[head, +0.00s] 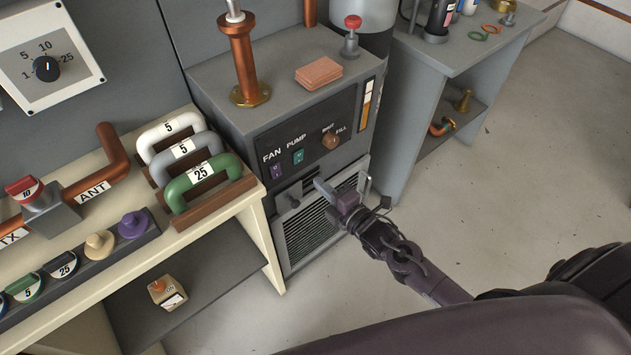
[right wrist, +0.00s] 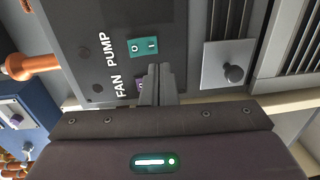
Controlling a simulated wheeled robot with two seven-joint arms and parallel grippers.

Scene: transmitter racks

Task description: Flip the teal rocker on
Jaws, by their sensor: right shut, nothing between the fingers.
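The teal rocker (head: 298,156) sits below the word PUMP on the dark front panel of the grey cabinet. It also shows in the right wrist view (right wrist: 143,46), with its O and I marks; I cannot tell which side is pressed in. My right gripper (head: 320,186) is shut and empty, in front of the cabinet, below and right of the teal rocker in the head view. In the right wrist view its closed fingertips (right wrist: 158,72) appear just beside the rocker, partly covering the purple one; contact is not clear. My left gripper is out of view.
A purple rocker (head: 277,170) under FAN is beside the teal one. A small latch plate (right wrist: 228,65) and a vent grille (head: 318,222) lie below. Handles (head: 200,180) stand on the bench at left.

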